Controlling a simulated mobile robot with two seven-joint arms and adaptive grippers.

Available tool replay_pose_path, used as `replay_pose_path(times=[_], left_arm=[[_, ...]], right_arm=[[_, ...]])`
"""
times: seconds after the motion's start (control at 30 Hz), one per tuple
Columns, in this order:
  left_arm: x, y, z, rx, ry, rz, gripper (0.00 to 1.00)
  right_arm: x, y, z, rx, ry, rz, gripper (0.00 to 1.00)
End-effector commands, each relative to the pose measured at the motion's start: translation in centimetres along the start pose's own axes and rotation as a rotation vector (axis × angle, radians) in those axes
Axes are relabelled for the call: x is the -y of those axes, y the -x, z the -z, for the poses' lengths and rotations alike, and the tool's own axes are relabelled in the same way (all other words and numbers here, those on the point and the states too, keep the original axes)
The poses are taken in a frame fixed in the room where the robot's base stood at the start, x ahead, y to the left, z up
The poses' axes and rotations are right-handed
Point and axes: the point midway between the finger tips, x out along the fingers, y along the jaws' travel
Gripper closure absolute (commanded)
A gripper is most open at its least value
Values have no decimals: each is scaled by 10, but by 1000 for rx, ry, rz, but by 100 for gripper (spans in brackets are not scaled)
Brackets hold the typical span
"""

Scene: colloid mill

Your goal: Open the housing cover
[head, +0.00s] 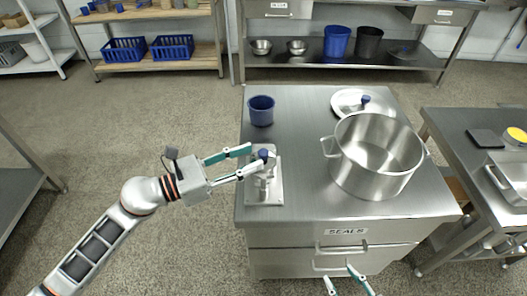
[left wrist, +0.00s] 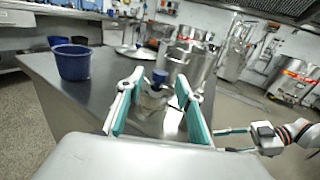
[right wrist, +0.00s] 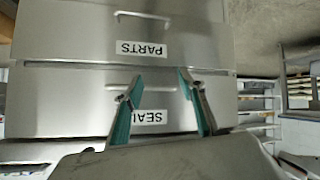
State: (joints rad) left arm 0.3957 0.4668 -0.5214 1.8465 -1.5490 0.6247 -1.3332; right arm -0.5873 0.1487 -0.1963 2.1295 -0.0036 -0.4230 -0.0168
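A small metal housing (head: 267,179) stands on a square plate near the left edge of the steel cabinet top. A blue knob (head: 263,154) sits on its top; I take this top as the cover, but its seam is too small to see. In the left wrist view the blue knob (left wrist: 160,76) shows between the fingers. My left gripper (head: 257,157) is open, its fingertips close to the knob; contact cannot be told. My right gripper (head: 344,280) is open and empty in front of the cabinet drawers; it also shows in the right wrist view (right wrist: 160,80).
A large steel pot (head: 375,160) stands right of the housing, with a round lid (head: 362,102) behind it. A blue cup (head: 261,110) stands at the back left. The drawers (head: 340,259) have bar handles.

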Motion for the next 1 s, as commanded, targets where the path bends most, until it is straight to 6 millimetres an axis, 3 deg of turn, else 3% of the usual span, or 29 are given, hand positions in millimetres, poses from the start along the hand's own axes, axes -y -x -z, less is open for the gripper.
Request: replay_pose_path(times=[0.1, 0.3, 0.67, 0.83, 1.0], left_arm=[[0, -20, -3, 5, 0, 0, 64], [0, -42, -1, 2, 3, -1, 64], [0, -49, 0, 1, 4, -1, 64], [0, -49, 0, 1, 4, -1, 100], [0, -49, 0, 1, 5, -1, 100]], right_arm=[[2, 1, -2, 6, -6, 0, 60], [5, 2, -12, 25, -10, 4, 60], [4, 4, -15, 29, -4, 5, 60], [2, 4, -14, 26, 3, 5, 60], [0, 2, -9, 16, 6, 2, 60]])
